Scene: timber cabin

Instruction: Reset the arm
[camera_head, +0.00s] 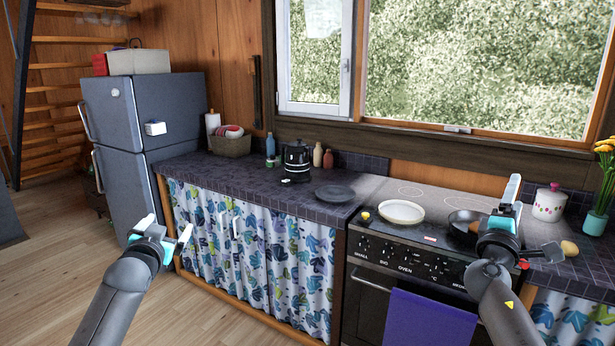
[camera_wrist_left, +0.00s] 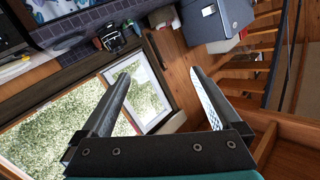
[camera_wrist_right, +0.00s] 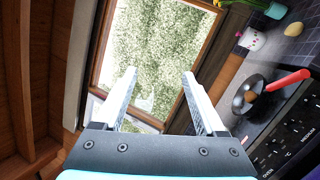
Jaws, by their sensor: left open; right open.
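My left gripper (camera_head: 167,232) is open and empty in the head view. It is raised in front of the curtained counter, and its fingers show apart in the left wrist view (camera_wrist_left: 163,95). My right gripper (camera_head: 517,215) is raised in front of the stove's right side. Its two fingers stand apart with nothing between them in the right wrist view (camera_wrist_right: 160,95). My right gripper and arm partly hide a dark pan (camera_head: 462,219) on the stove; the pan also shows in the right wrist view (camera_wrist_right: 240,98), with a red handle beside it.
A white plate (camera_head: 401,212) sits on the stove (camera_head: 350,255), with a purple towel (camera_head: 430,318) on the oven front. A dark plate (camera_head: 335,194) and a black kettle (camera_head: 297,160) stand on the counter (camera_head: 240,181). A fridge (camera_head: 140,120) stands left. Floor at left is clear.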

